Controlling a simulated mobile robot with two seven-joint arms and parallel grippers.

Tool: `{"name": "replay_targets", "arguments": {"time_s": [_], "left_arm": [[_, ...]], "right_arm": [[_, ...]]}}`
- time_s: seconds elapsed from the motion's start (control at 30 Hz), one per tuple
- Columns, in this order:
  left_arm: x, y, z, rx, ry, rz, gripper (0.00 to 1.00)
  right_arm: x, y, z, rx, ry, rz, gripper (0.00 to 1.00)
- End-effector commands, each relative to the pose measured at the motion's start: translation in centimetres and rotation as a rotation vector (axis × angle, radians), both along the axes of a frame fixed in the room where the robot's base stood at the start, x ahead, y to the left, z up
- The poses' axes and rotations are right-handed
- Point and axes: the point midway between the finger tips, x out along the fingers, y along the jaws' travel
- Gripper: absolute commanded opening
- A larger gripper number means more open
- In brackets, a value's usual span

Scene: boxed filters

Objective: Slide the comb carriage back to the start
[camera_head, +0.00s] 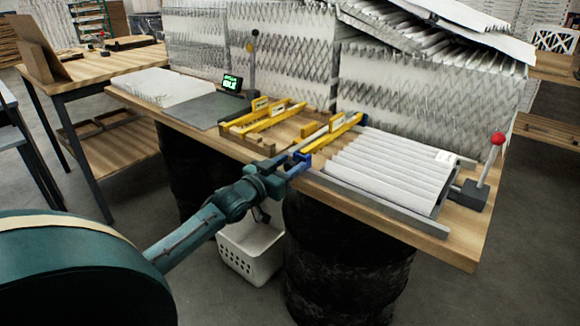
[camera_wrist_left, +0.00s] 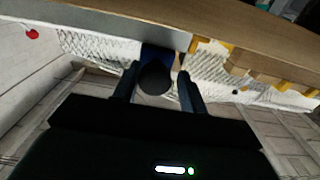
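The comb carriage is a yellow bar (camera_head: 335,133) lying across the rails at the left end of the white pleated filter (camera_head: 388,168), with a blue block (camera_head: 302,157) at its near end. In the left wrist view a dark round knob (camera_wrist_left: 155,78) stands out in front of the blue part (camera_wrist_left: 158,55). My left gripper (camera_head: 290,172) is at this near end, at the table's front edge. In the wrist view its two fingers (camera_wrist_left: 157,90) stand apart on either side of the knob, with a gap visible on the right. My right gripper is not in view.
The rail (camera_head: 375,208) runs along the wooden table's front. A red-knobbed lever (camera_head: 497,140) stands at the right end. More yellow bars (camera_head: 262,118), a grey plate (camera_head: 205,110) and a small green display (camera_head: 232,83) lie left. Stacked pleated filters (camera_head: 420,98) fill the back.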

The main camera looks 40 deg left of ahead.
Motion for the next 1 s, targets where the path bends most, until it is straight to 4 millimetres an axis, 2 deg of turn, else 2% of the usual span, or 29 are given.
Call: {"name": "replay_targets", "arguments": {"time_s": [0.1,0.47,0.57,1.0], "left_arm": [[0.0,0.0,0.0,0.0,-0.001,0.0,0.52],[-0.7,-0.2,-0.2,-0.002,0.003,-0.003,0.52],[-1.8,-0.1,-0.3,-0.002,0.003,-0.004,0.52],[-9.7,0.2,-0.2,-0.001,0.003,-0.002,0.52]], "right_arm": [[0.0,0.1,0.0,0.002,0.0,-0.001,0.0],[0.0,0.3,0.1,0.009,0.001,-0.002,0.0],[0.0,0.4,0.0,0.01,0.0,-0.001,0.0],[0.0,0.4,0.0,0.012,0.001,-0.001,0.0]]}}
